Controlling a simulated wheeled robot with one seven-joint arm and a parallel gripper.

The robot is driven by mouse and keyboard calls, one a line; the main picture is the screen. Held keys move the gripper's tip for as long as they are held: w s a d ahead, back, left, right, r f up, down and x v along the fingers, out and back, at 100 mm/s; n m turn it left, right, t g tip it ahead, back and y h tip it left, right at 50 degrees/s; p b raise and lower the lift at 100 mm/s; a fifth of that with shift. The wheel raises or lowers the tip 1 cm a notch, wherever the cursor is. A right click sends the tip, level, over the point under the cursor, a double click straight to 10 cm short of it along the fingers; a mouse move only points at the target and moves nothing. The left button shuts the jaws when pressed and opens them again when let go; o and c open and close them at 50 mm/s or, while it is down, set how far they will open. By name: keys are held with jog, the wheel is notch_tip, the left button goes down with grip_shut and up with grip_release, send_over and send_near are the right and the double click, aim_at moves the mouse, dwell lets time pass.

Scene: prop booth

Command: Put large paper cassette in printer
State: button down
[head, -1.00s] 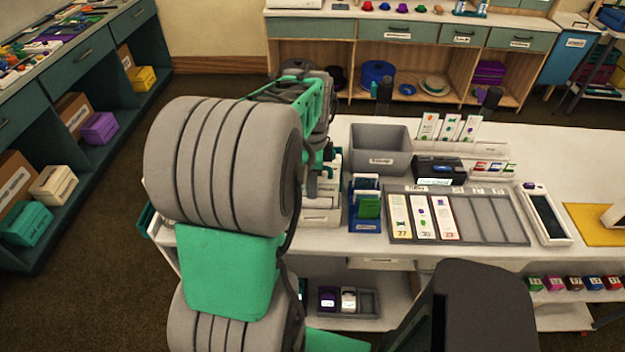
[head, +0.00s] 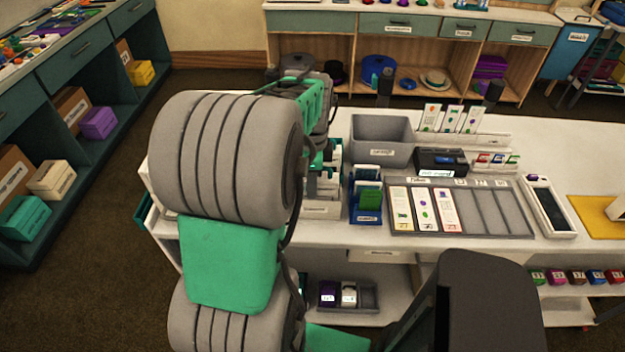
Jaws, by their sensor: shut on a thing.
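A white boxy unit (head: 320,209) with a label on its front, which looks like the printer, stands at the left end of the white counter. My arm hides its left side. My gripper (head: 326,172) is at the top of this unit, small and partly hidden behind my arm. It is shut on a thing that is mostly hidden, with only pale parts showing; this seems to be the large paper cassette. I cannot tell whether the held thing touches the unit or is inside it.
A grey bin (head: 381,133), a black device (head: 440,163) and a card tray (head: 503,207) are further right. Below, a dark tray (head: 368,296) holds a purple and a white item; its right compartment is empty.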

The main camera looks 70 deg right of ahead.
jog(key=shift+f, duration=0.1)
jog(key=c, duration=0.8)
grip_release()
jog(key=shift+c, duration=0.2)
notch_tip(320, 180, up, 8)
jog(key=shift+f+b, duration=0.1)
jog(key=shift+b, duration=0.3)
